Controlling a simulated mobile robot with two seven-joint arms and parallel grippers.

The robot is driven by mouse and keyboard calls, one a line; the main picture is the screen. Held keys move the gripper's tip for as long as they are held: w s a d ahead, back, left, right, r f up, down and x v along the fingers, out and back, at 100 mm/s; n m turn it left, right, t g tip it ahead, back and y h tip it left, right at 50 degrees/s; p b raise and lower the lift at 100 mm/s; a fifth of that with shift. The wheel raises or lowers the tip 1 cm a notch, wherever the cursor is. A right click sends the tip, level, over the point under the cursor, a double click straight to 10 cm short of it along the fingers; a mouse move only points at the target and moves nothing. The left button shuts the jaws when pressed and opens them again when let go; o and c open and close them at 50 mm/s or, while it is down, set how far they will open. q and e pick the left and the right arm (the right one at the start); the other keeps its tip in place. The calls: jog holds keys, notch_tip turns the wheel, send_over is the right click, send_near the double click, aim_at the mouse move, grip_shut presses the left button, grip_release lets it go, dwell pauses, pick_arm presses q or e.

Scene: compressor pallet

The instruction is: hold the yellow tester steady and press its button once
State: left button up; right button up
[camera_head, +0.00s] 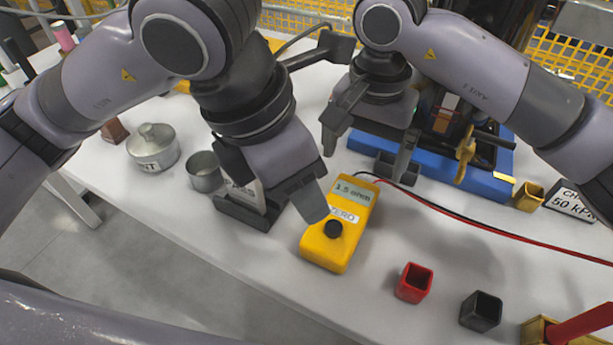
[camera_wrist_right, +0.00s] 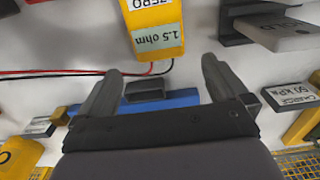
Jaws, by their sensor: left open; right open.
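The yellow tester (camera_head: 322,252) lies on the white table, its display reading 1.5 ohm. A ZERO label and a round black button (camera_head: 333,228) are on its near half. In the right wrist view the tester (camera_wrist_right: 156,12) shows at the top, button out of frame. My left gripper (camera_head: 275,192) is open at the tester's left side. One fingertip overlaps the tester's edge close to the button; I cannot tell whether it touches. My right gripper (camera_head: 370,143) is open and empty beyond the tester's display end; it also shows in the wrist view (camera_wrist_right: 160,72).
A dark holder with a lettered plate (camera_head: 233,211) stands left of the tester. Red and black leads (camera_head: 470,226) run right. A red cup (camera_head: 414,283) and black cup (camera_head: 481,311) stand at right. The blue pallet (camera_head: 490,187) is behind. The front table strip is clear.

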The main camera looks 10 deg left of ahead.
aim_at(358, 182)
jog(key=shift+f, duration=0.5)
pick_arm(q)
jog(key=shift+w+d+r+t, duration=0.1)
jog(key=shift+d+r+t, duration=0.1)
jog(key=shift+d+t, duration=0.2)
pick_arm(e)
jog(key=shift+f, duration=3.1)
pick_arm(q)
jog(key=shift+a, duration=0.1)
pick_arm(e)
jog(key=c, duration=1.2)
pick_arm(q)
grip_shut()
